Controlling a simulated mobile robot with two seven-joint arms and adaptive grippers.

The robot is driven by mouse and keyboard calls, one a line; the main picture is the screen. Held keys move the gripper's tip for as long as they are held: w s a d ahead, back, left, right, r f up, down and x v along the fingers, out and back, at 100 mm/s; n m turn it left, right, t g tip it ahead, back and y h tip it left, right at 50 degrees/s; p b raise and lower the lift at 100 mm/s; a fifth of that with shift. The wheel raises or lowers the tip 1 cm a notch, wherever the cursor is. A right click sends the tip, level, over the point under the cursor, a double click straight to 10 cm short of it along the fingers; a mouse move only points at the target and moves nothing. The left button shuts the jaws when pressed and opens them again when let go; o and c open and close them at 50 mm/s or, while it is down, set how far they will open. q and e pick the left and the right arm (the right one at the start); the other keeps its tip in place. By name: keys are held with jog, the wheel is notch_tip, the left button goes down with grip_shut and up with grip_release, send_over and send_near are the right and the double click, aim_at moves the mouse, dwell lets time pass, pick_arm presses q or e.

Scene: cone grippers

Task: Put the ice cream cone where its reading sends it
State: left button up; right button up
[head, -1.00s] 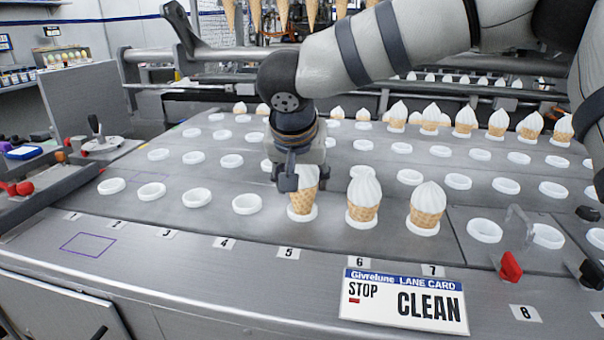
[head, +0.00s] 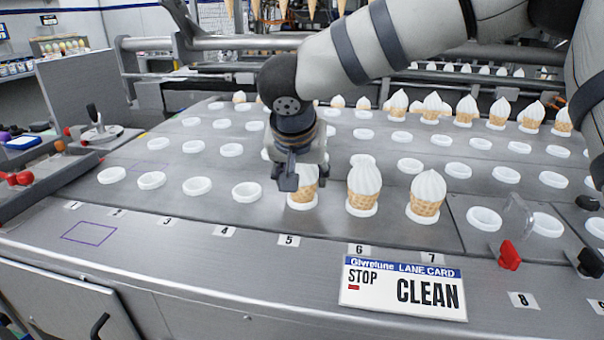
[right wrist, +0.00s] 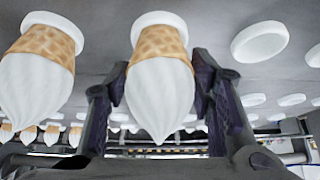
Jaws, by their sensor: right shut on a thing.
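Three ice cream cones with white swirls stand in white ring holders in the front row: one at number 5 (head: 304,193), one at 6 (head: 364,184) and one at 7 (head: 427,194). My right gripper (head: 303,175) is shut on the cone at 5, which still sits at its ring holder. In the right wrist view this cone (right wrist: 160,85) appears upside down between the two fingers. The neighbouring cone (right wrist: 38,75) is to its left. A lane card (head: 403,290) at the front reads "STOP" with a small red bar, and "CLEAN". My left gripper is not in view.
Empty ring holders (head: 247,190) fill the front row left of 5. More cones (head: 499,112) stand in the back row at right. A clear guard with a red clip (head: 509,255) stands by 8. A purple outlined rectangle (head: 89,232) marks the front ledge at left.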

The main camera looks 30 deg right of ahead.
jog(key=o, duration=0.9)
jog(key=v, duration=1.2)
